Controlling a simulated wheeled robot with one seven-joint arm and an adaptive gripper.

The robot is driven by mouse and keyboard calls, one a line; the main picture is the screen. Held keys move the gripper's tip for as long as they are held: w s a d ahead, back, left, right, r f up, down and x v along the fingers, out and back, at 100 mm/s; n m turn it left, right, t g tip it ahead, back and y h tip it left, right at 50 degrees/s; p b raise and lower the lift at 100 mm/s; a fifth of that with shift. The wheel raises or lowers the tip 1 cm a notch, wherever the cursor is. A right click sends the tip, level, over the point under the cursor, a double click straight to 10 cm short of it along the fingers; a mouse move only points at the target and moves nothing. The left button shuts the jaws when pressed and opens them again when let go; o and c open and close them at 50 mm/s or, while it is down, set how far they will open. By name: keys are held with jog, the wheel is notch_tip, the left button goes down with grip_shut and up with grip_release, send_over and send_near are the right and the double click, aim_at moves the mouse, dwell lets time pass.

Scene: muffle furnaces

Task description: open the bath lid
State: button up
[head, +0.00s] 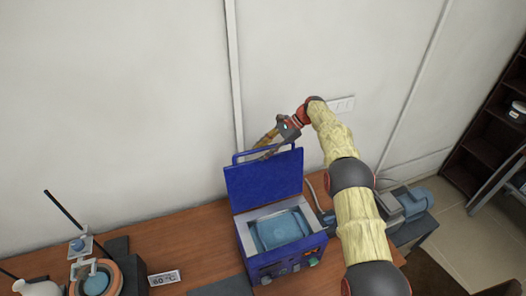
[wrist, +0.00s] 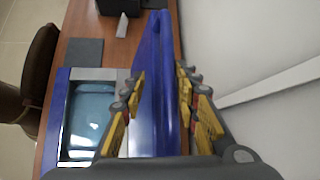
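The blue water bath (head: 283,238) stands on the bench, and its blue lid (head: 264,181) is raised, standing roughly upright at the back. The open basin shows light blue water (head: 281,230). A bar handle (head: 240,155) runs along the lid's top edge. My gripper (head: 262,150) is at that top edge, near the handle. In the wrist view the lid (wrist: 149,110) and handle (wrist: 166,70) lie between the spread fingers of my gripper (wrist: 158,92). The fingers look apart from the lid; exact contact cannot be told.
The wall is close behind the lid. A round heater with a flask (head: 95,280) and a small display (head: 164,278) stand to the left on the wooden bench (head: 190,240). A grey-blue pump-like device (head: 408,200) is right of the bath, beside my arm.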

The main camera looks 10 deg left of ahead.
jog(key=v, duration=1.2)
dwell(0.6)
